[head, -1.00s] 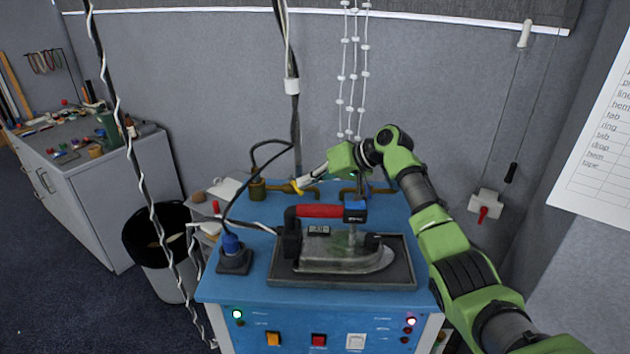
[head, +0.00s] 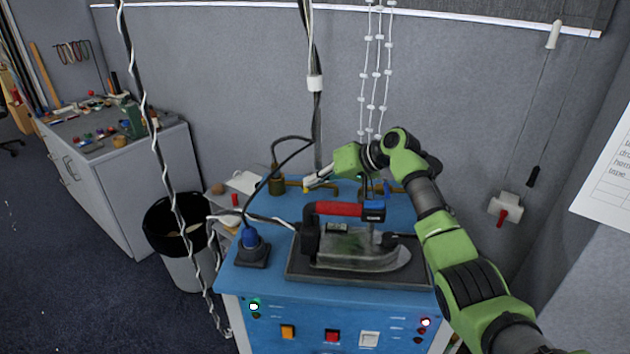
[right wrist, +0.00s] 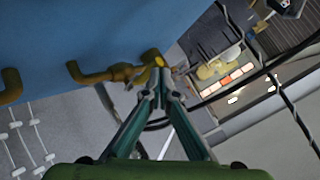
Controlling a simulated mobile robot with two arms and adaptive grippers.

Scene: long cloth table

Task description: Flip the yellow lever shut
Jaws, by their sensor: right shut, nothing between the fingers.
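The yellow lever (head: 305,188) shows as a small yellow piece on the brass pipework at the back of the blue cabinet top, mostly hidden by my gripper. My right gripper (head: 309,185) reaches in from the right, shut and empty, with its tips at the lever. In the right wrist view the closed fingertips (right wrist: 160,78) lie right by the yellow lever (right wrist: 159,61), at the end of the brass pipe (right wrist: 105,73). Whether they touch it I cannot tell. My left gripper is not in view.
An iron with a red handle (head: 338,209) stands on a dark tray (head: 300,270) in front of the pipework. A black-rimmed bin (head: 185,270) stands beside the cabinet. Beaded cords (head: 375,90) hang behind my arm.

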